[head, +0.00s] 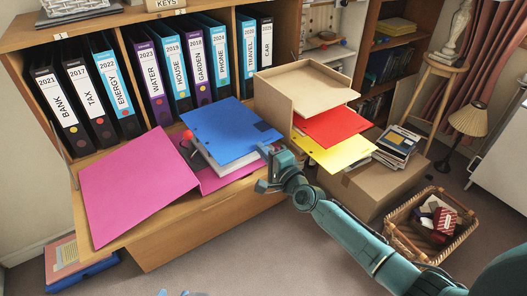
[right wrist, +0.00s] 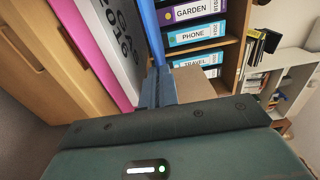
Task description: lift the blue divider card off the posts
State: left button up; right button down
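The blue divider card (head: 222,128) lies tilted over an open binder (head: 207,166) on the desk. The posts under it are hidden. A red knob (head: 187,134) shows at its left. In the right wrist view the blue card (right wrist: 150,30) is seen edge-on, running down between the fingers. My right gripper (head: 264,164) is at the card's near right edge. In the right wrist view its fingers (right wrist: 158,88) are close together on the card. Only a small bit of what may be my left gripper (head: 174,293) shows at the bottom edge; its fingers cannot be made out.
Labelled binders (head: 165,80) stand behind. At right, a tan tray (head: 272,100) holds tan, red (head: 333,127) and yellow (head: 338,153) cards. A cardboard box (head: 372,188) and a wicker basket (head: 397,240) stand beyond my right arm.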

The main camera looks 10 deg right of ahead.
notch_tip(320, 180, up, 4)
jog(key=p, duration=0.3)
dwell(0.4)
dwell(0.3)
